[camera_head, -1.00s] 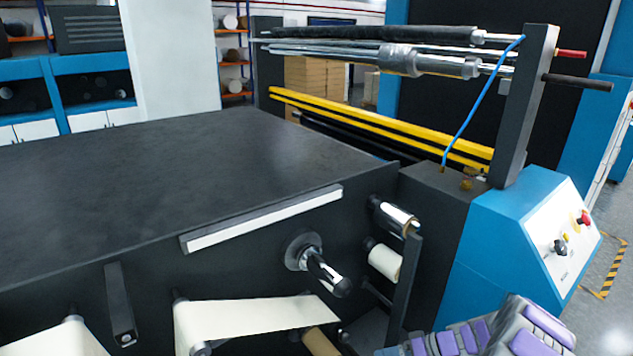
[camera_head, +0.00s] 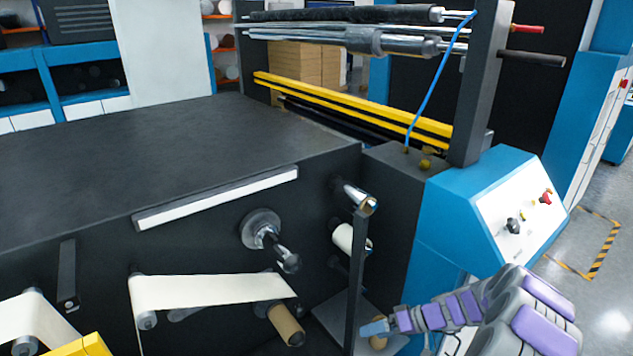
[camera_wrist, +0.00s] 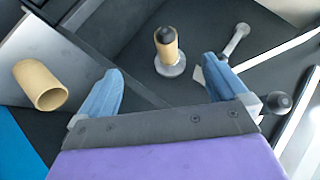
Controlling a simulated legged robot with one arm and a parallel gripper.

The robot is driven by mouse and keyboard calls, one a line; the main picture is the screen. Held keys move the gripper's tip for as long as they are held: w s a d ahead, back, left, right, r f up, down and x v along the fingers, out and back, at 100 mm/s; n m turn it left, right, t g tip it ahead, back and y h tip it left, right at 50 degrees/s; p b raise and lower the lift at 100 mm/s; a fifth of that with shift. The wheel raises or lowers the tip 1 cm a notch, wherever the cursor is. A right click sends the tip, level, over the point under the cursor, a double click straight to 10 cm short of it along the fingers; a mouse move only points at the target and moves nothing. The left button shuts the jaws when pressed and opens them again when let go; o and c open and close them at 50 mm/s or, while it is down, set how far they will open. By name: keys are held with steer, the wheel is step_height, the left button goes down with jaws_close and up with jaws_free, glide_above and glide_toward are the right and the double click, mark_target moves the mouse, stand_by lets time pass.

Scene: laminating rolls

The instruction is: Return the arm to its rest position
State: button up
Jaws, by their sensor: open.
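My arm, grey with purple pads, shows at the lower right of the head view. My gripper (camera_head: 376,328) is at its left end, in front of the machine's lower front. In the wrist view my gripper (camera_wrist: 165,92) has its two blue fingers wide apart with nothing between the tips. A cardboard core on a spindle (camera_wrist: 166,50) stands beyond the fingers, apart from them. A loose-looking cardboard tube (camera_wrist: 40,86) is left of the left finger.
The laminating machine (camera_head: 180,145) fills the left and middle, with a white web (camera_head: 210,291) and a brown core (camera_head: 286,325) on its front. A blue control console (camera_head: 455,215) stands behind my arm. Open floor (camera_head: 605,300) lies at the right.

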steer(key=s+a+r+g+h, duration=0.2)
steer(key=s+a+r, duration=0.4)
steer(key=s+r, duration=0.3)
steer(key=s+a+r+g+h, duration=0.25)
steer(key=s+a+r, duration=0.25)
steer(key=s+r, duration=0.35)
steer(key=s+d+r+m+h, duration=0.2)
steer(key=s+d+h, duration=0.1)
steer(key=s, duration=0.7)
steer(key=s+d+r+m+h, duration=0.2)
steer(key=s+d, duration=0.3)
steer(key=s, duration=0.5)
steer(key=shift+s+r+t+h, duration=0.35)
steer(key=shift+s+t+h, duration=0.1)
steer(key=shift+h, duration=0.3)
